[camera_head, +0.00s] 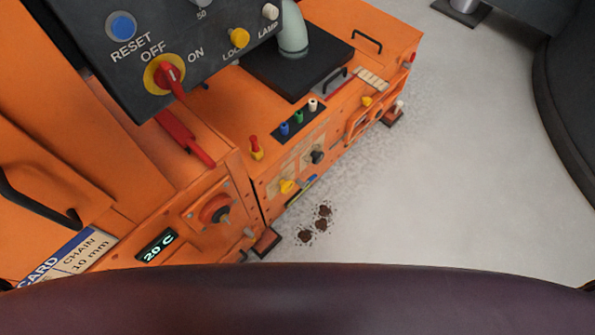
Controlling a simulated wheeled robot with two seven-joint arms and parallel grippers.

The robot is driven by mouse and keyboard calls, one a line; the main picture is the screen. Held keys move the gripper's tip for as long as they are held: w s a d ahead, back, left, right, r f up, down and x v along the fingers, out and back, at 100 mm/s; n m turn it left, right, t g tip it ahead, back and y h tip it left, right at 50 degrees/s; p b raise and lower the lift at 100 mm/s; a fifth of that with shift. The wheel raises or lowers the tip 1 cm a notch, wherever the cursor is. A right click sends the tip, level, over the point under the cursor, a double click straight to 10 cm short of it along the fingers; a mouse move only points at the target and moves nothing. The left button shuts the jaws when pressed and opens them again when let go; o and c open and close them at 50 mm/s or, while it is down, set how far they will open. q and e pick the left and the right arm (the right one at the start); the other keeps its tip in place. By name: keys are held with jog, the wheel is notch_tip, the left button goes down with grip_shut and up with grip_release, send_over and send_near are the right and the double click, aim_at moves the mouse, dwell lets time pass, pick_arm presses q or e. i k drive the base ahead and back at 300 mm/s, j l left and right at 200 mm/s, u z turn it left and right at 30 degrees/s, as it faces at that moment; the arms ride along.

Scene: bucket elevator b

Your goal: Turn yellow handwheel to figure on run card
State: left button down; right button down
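No yellow handwheel can be made out clearly. A small yellow knob (287,186) sits on the front of the orange machine, and a round red knob with a dark centre (215,210) sits lower left, beside a "20 C" display (158,246). The run card (75,255) is at the lower left, cut off by the picture edge; "CARD", "CHAIN" and "10 mm" can be read, the rest is hidden. Neither of my grippers is in view.
A dark control panel (205,60) carries a blue RESET button, a red switch on a yellow disc and a yellow LOCK knob. A red-and-yellow lever (256,147) stands on the orange machine (215,150). Dark clumps (317,222) lie on the grey floor (460,170), otherwise open to the right.

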aim_at(286, 185)
jog(key=k+j, duration=0.25)
jog(key=k, duration=0.2)
jog(key=u, duration=1.55)
